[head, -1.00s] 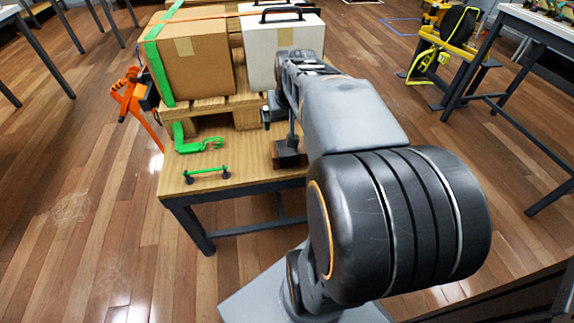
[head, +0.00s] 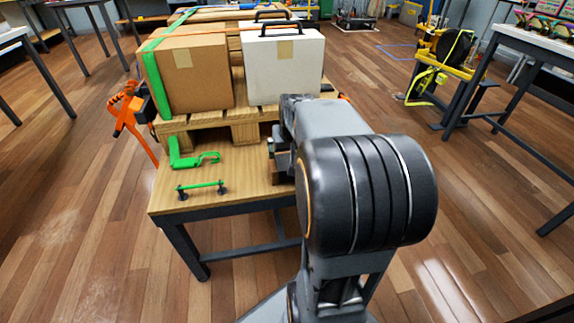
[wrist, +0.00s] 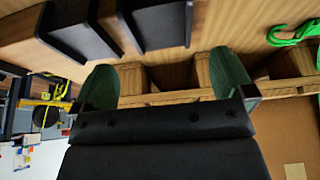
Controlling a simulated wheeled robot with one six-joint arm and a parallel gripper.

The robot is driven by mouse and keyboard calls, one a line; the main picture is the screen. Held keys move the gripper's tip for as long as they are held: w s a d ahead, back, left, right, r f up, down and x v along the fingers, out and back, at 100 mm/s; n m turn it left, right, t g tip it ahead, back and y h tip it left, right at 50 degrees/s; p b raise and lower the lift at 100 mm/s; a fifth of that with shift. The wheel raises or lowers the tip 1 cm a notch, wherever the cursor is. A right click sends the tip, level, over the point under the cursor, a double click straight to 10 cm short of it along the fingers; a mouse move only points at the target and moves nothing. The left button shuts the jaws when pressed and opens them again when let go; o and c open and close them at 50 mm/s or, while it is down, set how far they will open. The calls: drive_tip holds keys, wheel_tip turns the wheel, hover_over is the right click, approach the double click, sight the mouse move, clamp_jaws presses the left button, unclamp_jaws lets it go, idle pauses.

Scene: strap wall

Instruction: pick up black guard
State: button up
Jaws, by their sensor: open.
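Two black angular guards lie on the wooden table near its edge in the wrist view: one black guard (wrist: 158,22) at the top middle and another (wrist: 82,30) to its left. My gripper (wrist: 163,88) is open and empty, its two green-padded fingers spread apart below the guards in that picture. Neither finger visibly touches a guard. In the head view my gripper (head: 274,155) is low over the table's right part, and my arm hides most of the guards and fingers there.
A wooden pallet carries a cardboard box (head: 190,75) and a white case (head: 285,65), close beyond my gripper. A green hook (head: 190,157) and a green bar with black ends (head: 202,188) lie on the table (head: 235,190) to the left. Floor is clear in front.

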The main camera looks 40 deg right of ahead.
sight(287, 161)
drive_tip(key=b+x, duration=0.2)
drive_tip(key=x, duration=0.3)
drive_tip(key=shift+a+b, duration=0.1)
drive_tip(key=shift+b, duration=0.2)
drive_tip(key=shift+r, duration=0.1)
drive_tip(key=shift+c, duration=0.5)
drive_tip(key=c, duration=0.8)
drive_tip(key=shift+s+r, duration=0.1)
drive_tip(key=shift+c, duration=0.2)
drive_tip(key=shift+s+a+r+p, duration=0.1)
drive_tip(key=shift+s+r+p, duration=0.1)
drive_tip(key=shift+p, duration=0.15)
drive_tip(key=s+a+r+p, duration=0.2)
drive_tip(key=s+a+r, duration=0.1)
drive_tip(key=s, duration=0.3)
drive_tip(key=s+a+r+p, duration=0.3)
drive_tip(key=s+r, duration=0.1)
drive_tip(key=s, duration=0.2)
drive_tip(key=shift+r, duration=0.2)
